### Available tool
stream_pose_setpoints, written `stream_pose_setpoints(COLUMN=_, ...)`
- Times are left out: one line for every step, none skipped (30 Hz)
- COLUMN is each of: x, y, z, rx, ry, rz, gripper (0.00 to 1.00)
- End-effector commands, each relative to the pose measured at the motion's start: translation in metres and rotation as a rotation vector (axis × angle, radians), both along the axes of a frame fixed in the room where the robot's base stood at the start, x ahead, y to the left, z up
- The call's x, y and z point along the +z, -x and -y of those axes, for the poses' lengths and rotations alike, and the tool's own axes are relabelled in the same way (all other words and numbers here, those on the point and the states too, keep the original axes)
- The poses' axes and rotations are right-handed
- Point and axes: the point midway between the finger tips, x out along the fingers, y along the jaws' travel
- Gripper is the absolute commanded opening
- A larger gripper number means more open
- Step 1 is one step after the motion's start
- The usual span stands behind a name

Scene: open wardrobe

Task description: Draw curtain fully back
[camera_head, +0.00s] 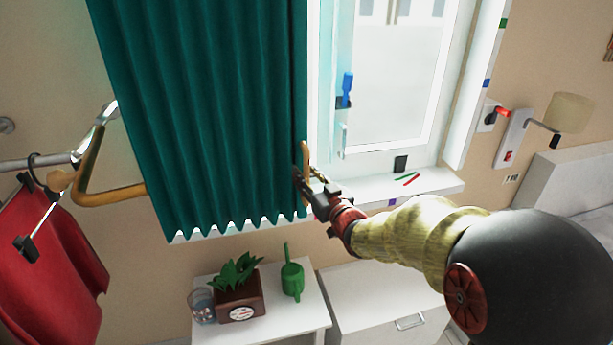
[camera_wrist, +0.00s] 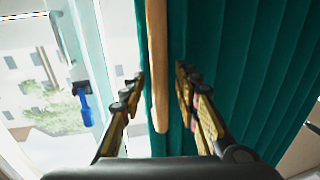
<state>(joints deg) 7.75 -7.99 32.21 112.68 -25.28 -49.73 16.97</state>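A teal pleated curtain (camera_head: 205,110) hangs over the left part of the window, and the right part of the window is bare. It also fills the right side of the wrist view (camera_wrist: 235,60). A wooden pull rod (camera_head: 306,155) hangs at the curtain's right edge. My gripper (camera_head: 308,183) is at that edge, near the rod's lower part. In the wrist view the rod (camera_wrist: 157,60) lies between the two fingertips (camera_wrist: 161,78), with visible gaps on both sides. The fingers are apart. The curtain's top is out of view.
A sill (camera_head: 410,184) runs below the window. A white cabinet (camera_head: 310,315) below holds a potted plant (camera_head: 239,295), a glass (camera_head: 202,305) and a green watering can (camera_head: 291,278). A red garment (camera_head: 50,260) hangs at left. A lamp (camera_head: 569,112) is at right.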

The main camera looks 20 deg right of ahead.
Motion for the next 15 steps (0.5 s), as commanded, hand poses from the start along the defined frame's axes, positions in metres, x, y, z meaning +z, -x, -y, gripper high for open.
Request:
stream_pose_setpoints(x=0.0000, y=-0.0017, z=-0.0004, rx=0.000, ry=0.000, rz=0.000, gripper=0.32)
stream_pose_setpoints(x=0.0002, y=-0.0024, z=-0.0005, rx=0.000, ry=0.000, rz=0.000, gripper=0.32)
stream_pose_setpoints(x=0.0003, y=-0.0026, z=-0.0005, rx=0.000, ry=0.000, rz=0.000, gripper=0.32)
stream_pose_setpoints(x=0.0004, y=-0.0027, z=-0.0005, rx=0.000, ry=0.000, rz=0.001, gripper=0.32)
stream_pose_setpoints(x=0.0005, y=-0.0028, z=-0.0004, rx=0.000, ry=0.000, rz=0.001, gripper=0.32)
stream_pose_setpoints(x=0.0005, y=-0.0027, z=-0.0004, rx=0.000, ry=0.000, rz=0.001, gripper=0.32)
stream_pose_setpoints(x=0.0005, y=-0.0026, z=-0.0004, rx=0.000, ry=0.000, rz=0.001, gripper=0.32)
stream_pose_setpoints(x=0.0006, y=-0.0026, z=-0.0004, rx=0.000, ry=0.000, rz=0.001, gripper=0.32)
stream_pose_setpoints(x=0.0006, y=-0.0025, z=-0.0005, rx=0.000, ry=0.000, rz=0.001, gripper=0.31)
stream_pose_setpoints(x=0.0006, y=-0.0025, z=-0.0004, rx=0.000, ry=0.000, rz=0.001, gripper=0.29)
stream_pose_setpoints(x=0.0006, y=-0.0025, z=-0.0004, rx=0.000, ry=0.000, rz=0.001, gripper=0.27)
stream_pose_setpoints(x=0.0006, y=-0.0025, z=-0.0005, rx=0.000, ry=0.000, rz=0.001, gripper=0.25)
stream_pose_setpoints(x=0.0006, y=-0.0025, z=-0.0005, rx=0.000, ry=0.000, rz=0.001, gripper=0.23)
stream_pose_setpoints(x=0.0006, y=-0.0025, z=-0.0005, rx=0.000, ry=0.000, rz=0.001, gripper=0.22)
stream_pose_setpoints(x=0.0006, y=-0.0024, z=-0.0004, rx=0.000, ry=0.000, rz=0.001, gripper=0.19)
